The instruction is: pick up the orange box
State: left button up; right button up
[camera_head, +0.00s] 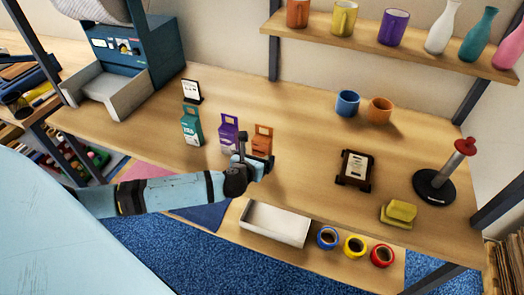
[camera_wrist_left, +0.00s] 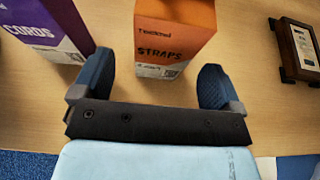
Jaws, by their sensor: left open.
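The orange box (camera_head: 262,137) stands upright on the wooden table, to the right of a purple box (camera_head: 228,131) and a green box (camera_head: 192,127). In the left wrist view the orange box (camera_wrist_left: 173,40), marked "STRAPS", stands just beyond and between the fingers. My left gripper (camera_head: 256,160) is open at the front of the orange box, and its fingers hide the box's lower part in the head view. In the left wrist view the open left gripper (camera_wrist_left: 157,88) holds nothing. My right gripper is not in view.
The purple box (camera_wrist_left: 52,25) is close to the left finger. A framed plaque (camera_head: 355,170) stands to the right. Blue and orange mugs (camera_head: 347,103) stand behind. A white tray (camera_head: 275,222) and tape rolls (camera_head: 355,245) lie on a lower level in front.

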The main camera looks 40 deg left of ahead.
aim_at(260, 155)
pick_arm(q)
jog(key=x, duration=0.5)
jog(key=shift+d+f, duration=0.1)
jog(key=c, duration=1.1)
